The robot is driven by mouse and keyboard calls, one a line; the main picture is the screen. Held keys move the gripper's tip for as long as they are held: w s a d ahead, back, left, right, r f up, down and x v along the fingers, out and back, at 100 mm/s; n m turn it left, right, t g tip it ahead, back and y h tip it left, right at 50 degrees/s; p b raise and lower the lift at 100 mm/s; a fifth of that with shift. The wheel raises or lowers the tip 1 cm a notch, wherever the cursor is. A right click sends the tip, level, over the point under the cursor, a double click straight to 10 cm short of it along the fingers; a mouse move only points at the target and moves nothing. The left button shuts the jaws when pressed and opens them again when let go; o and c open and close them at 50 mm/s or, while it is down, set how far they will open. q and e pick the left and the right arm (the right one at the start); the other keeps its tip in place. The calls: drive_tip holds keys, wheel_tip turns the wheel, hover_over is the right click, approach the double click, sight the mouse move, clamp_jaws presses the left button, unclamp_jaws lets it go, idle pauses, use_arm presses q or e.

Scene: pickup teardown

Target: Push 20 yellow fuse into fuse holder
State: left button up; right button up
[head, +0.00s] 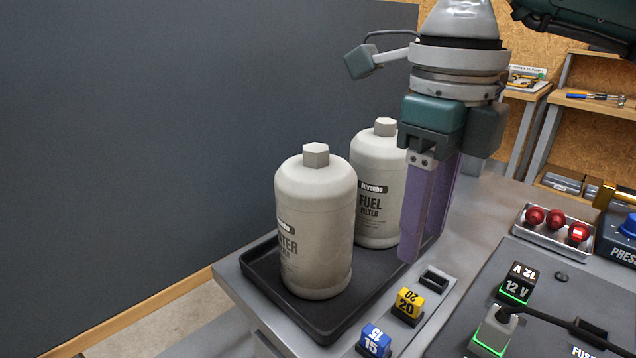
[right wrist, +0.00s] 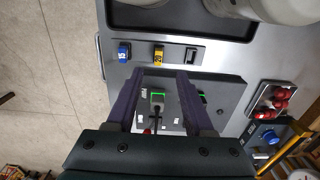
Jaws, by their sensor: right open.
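The yellow fuse (head: 408,303) marked 20 stands upright in a black holder on the grey bench, beside the tray. I cannot tell how deep it sits. It also shows in the right wrist view (right wrist: 158,54), just beyond my fingertips. My right gripper (head: 411,250) points down above the bench, behind the yellow fuse in the head view. Its two purple fingers are apart and empty, also in the right wrist view (right wrist: 160,77). An empty black fuse holder (head: 434,279) lies on the other side of the yellow fuse from the blue fuse (head: 374,341) marked 15.
Two white filter canisters (head: 316,230) (head: 377,170) stand in a black tray (head: 262,290) close to my right gripper. A dark panel with a 12 V block (head: 516,288) and a lit green connector (head: 493,330) lies at right. Red knobs (head: 556,221) sit in a small tray behind.

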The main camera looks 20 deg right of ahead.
sight(409, 294)
wheel_tip(409, 294, down, 9)
drive_tip(key=shift+a+r, duration=0.1)
drive_tip(key=shift+c, duration=0.3)
clamp_jaws()
idle(0.5)
